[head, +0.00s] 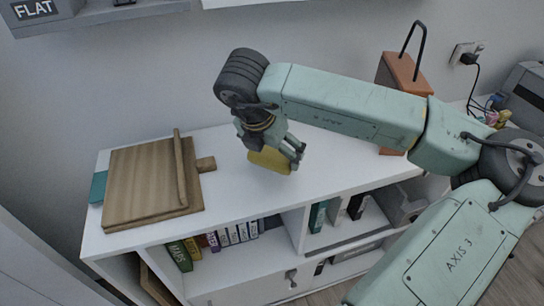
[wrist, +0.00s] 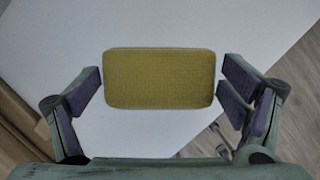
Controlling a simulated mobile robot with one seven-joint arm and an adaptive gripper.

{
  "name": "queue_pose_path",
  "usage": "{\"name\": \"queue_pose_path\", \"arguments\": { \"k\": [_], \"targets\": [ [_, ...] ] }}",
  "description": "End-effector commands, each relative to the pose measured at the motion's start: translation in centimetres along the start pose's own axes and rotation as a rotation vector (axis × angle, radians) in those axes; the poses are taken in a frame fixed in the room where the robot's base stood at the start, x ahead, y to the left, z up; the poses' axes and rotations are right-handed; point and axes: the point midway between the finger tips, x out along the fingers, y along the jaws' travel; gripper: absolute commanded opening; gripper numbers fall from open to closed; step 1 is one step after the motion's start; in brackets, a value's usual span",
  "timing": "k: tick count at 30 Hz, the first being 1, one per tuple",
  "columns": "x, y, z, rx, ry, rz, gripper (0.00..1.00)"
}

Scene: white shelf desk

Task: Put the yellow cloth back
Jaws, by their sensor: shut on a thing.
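The yellow cloth (head: 268,162) is a flat block with rounded corners, over the middle of the white desk top. It also shows in the wrist view (wrist: 160,78), lying across the space between the two fingers. My gripper (head: 283,152) is shut on the cloth; in the wrist view (wrist: 168,92) one finger is at each short end. How far the cloth is above the desk top is hard to tell.
Wooden boards (head: 140,185) with a raised bar lie at the left end of the white desk (head: 235,205). A brown box with a dark handle (head: 404,72) stands at the back right, partly behind my arm. Books and binders (head: 232,235) fill shelves below. The desk top between is clear.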

Motion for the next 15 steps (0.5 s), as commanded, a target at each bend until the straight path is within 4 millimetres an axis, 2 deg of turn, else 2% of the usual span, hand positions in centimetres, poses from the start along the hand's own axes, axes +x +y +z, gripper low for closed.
{"name": "queue_pose_path", "arguments": {
  "k": [6, 15],
  "targets": [
    [2.5, 0.0, -1.1, -0.003, 0.003, 0.000, 0.69],
    [3.0, 0.0, -1.3, -0.002, 0.001, 0.001, 0.69]
  ]
}}
